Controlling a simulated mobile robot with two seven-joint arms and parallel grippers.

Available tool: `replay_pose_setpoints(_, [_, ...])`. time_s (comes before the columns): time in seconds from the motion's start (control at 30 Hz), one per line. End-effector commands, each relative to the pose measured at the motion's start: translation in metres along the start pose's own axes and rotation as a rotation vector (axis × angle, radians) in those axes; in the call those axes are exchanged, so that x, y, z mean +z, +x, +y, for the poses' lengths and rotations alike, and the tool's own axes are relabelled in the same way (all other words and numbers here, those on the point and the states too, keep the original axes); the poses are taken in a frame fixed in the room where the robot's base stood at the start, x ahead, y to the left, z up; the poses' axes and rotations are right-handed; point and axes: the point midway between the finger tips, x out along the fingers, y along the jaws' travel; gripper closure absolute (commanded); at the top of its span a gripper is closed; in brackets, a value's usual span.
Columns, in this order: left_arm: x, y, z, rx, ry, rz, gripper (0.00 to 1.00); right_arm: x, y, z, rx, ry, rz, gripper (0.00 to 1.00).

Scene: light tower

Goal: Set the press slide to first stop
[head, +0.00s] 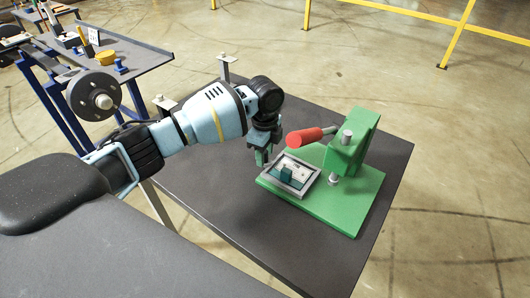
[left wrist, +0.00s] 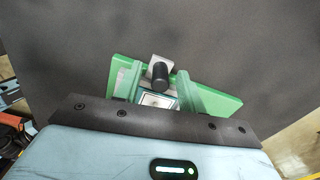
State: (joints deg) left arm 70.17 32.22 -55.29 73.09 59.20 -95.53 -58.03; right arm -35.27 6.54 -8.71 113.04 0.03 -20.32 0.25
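The green press (head: 345,150) stands on a dark table, with a red lever handle (head: 305,138) pointing left. On its green base plate (head: 335,210) sits a grey-framed slide (head: 283,183) with a pale face and a small green block (head: 286,174). My left gripper (head: 263,157) points down at the slide's far left edge. I cannot tell how far the knob is below the fingertips. My right gripper is not in view.
The dark table (head: 385,160) is bare around the press. A second table (head: 140,58) at the upper left holds small parts, including a yellow one (head: 106,57). Yellow railings (head: 457,35) stand at the back right on open concrete floor.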

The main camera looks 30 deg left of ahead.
Motion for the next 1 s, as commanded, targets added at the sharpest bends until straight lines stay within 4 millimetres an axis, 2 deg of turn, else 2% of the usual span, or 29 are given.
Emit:
replay_pose_setpoints(0.3, [0.0, 0.003, -0.0002, -0.001, 0.0, 0.0, 0.6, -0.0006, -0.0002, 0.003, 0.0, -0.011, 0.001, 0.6])
replay_pose_setpoints(0.6, [0.0, 0.0028, -0.0002, -0.001, 0.0, 0.0, 0.98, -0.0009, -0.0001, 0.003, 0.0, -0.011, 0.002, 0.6])
replay_pose_setpoints(0.63, [0.0, 0.0028, -0.0002, -0.001, 0.0, 0.0, 1.0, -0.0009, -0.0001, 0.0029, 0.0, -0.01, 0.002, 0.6])
replay_pose_setpoints(0.87, [-0.0002, 0.0028, -0.0004, -0.001, 0.0, 0.0, 1.0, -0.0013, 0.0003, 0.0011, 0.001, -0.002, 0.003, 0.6])
replay_pose_setpoints(1.0, [-0.0055, 0.0057, -0.0069, 0.001, 0.0, 0.002, 1.0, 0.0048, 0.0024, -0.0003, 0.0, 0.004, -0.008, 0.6])
